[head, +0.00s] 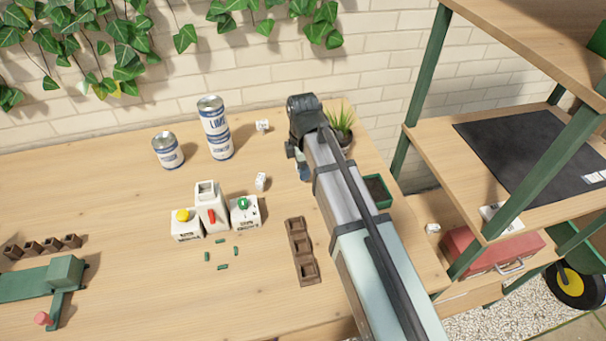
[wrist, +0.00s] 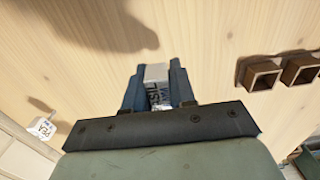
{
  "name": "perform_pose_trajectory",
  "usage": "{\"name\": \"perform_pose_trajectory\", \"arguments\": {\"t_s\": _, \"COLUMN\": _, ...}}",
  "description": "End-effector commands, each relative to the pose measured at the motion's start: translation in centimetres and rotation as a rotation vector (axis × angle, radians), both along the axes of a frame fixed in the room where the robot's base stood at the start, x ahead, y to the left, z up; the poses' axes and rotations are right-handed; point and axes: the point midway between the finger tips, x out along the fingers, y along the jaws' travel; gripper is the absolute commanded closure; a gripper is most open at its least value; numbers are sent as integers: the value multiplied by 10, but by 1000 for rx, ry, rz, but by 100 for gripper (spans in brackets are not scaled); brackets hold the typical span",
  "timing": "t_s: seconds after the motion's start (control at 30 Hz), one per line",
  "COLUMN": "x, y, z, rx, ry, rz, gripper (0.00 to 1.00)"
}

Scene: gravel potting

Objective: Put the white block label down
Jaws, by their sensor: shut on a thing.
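My gripper (wrist: 158,92) is shut on a white block label (wrist: 157,73) with dark lettering, held between its two blue fingers. The block's lower part shows between the fingers, over the wooden tabletop. I cannot tell whether it touches the table. In the head view my gripper (head: 303,172) is at the right part of the bench, left of a green tray, and the held block is hidden behind it. Other white blocks stand on the bench, one (head: 261,181) left of my gripper and one (head: 262,125) farther back.
A green tray (head: 387,203) with dark fill and a potted plant (head: 341,125) stand close to my arm. A brown strip of pots (head: 300,250) lies in front. Cans (head: 214,130) and white containers (head: 212,210) stand to the left.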

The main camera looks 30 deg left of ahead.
Motion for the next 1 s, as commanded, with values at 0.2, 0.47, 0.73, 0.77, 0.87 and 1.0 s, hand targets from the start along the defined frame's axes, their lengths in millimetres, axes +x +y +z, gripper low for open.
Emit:
{"name": "perform_pose_trajectory", "arguments": {"t_s": 0.2, "x": 0, "y": 0, "z": -25, "rx": -1, "ry": 1, "rz": 0, "gripper": 100}}
{"name": "perform_pose_trajectory", "arguments": {"t_s": 0.47, "x": 0, "y": 0, "z": -28, "rx": 1, "ry": -1, "rz": 0, "gripper": 100}}
{"name": "perform_pose_trajectory", "arguments": {"t_s": 0.73, "x": 0, "y": 0, "z": -31, "rx": 0, "ry": 0, "rz": 0, "gripper": 68}}
{"name": "perform_pose_trajectory", "arguments": {"t_s": 0.77, "x": 0, "y": 0, "z": -31, "rx": 0, "ry": 0, "rz": 0, "gripper": 66}}
{"name": "perform_pose_trajectory", "arguments": {"t_s": 0.87, "x": 0, "y": 0, "z": -31, "rx": 0, "ry": 0, "rz": 0, "gripper": 56}}
{"name": "perform_pose_trajectory", "arguments": {"t_s": 1.0, "x": 0, "y": 0, "z": -31, "rx": 0, "ry": 0, "rz": 0, "gripper": 50}}
